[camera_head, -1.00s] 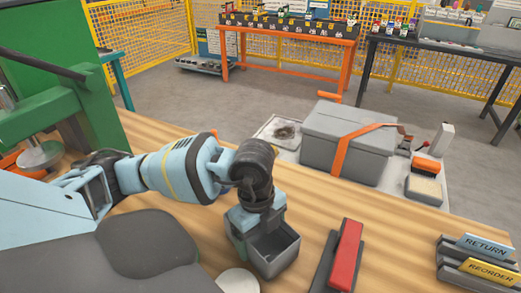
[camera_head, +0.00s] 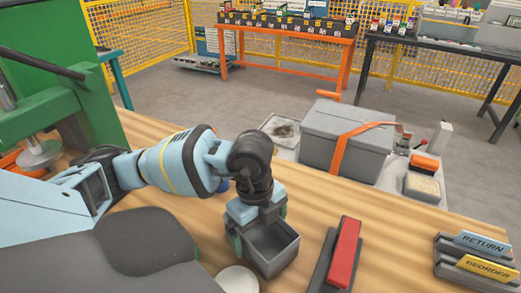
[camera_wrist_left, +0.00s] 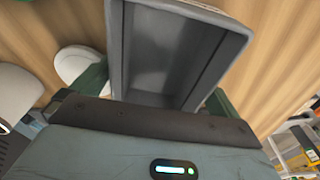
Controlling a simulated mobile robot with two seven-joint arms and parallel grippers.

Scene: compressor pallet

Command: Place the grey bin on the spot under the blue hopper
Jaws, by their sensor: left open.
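The grey bin (camera_head: 287,252) is a small open-topped box on the wooden bench, near the bottom middle of the head view. It looks empty. In the left wrist view the bin (camera_wrist_left: 165,60) fills the upper middle. My left gripper (camera_head: 257,228) is at the bin's far-left end, pointing down. Its green fingers are open, one on each side of the bin, also in the left wrist view (camera_wrist_left: 153,92). I cannot tell whether they touch it. I cannot make out a blue hopper or the spot under it. My right gripper is not in view.
A white disc (camera_head: 238,280) lies close to the bin's left. A red-topped block (camera_head: 344,255) lies to its right, then a rack with RETURN and REORDER signs (camera_head: 484,244). A green machine (camera_head: 60,110) stands at left.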

